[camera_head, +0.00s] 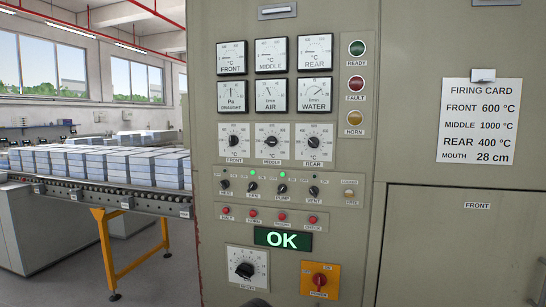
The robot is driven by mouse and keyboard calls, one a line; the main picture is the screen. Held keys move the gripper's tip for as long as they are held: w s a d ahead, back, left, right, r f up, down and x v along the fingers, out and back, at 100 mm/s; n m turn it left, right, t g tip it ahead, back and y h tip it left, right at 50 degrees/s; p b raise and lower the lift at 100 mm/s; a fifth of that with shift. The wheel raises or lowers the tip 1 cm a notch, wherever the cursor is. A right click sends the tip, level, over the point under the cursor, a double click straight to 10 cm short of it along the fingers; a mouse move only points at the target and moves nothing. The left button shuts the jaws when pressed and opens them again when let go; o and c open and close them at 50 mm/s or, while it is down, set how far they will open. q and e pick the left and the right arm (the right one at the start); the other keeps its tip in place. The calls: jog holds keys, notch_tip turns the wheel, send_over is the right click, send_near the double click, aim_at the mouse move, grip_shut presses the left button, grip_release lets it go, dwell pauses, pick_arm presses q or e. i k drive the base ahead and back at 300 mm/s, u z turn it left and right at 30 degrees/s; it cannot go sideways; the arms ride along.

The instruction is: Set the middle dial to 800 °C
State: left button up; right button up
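The middle dial (271,142) is a dark round knob on a white scale plate labelled MIDDLE, °C. It sits between the front dial (234,142) and the rear dial (313,142) on the beige furnace panel. Its scale numbers are too small for me to read its setting surely. The middle temperature gauge (271,55) is in the top row above it. The firing card (479,121) on the right reads MIDDLE 1000 °C, FRONT 600 °C and REAR 400 °C. Neither of my grippers can be made out; nothing touches the middle dial.
Below the dials are switches, small red buttons, a green OK display (283,240), a lower dial (246,268) and a red switch on an orange plate (320,279). Lamps (356,87) line the right. A conveyor with stacked blocks (107,166) stands left. The panel front is clear.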

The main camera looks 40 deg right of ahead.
aim_at(271, 141)
jog(key=z, duration=1.05)
jog(key=i, duration=0.95)
jog(key=z, duration=0.9)
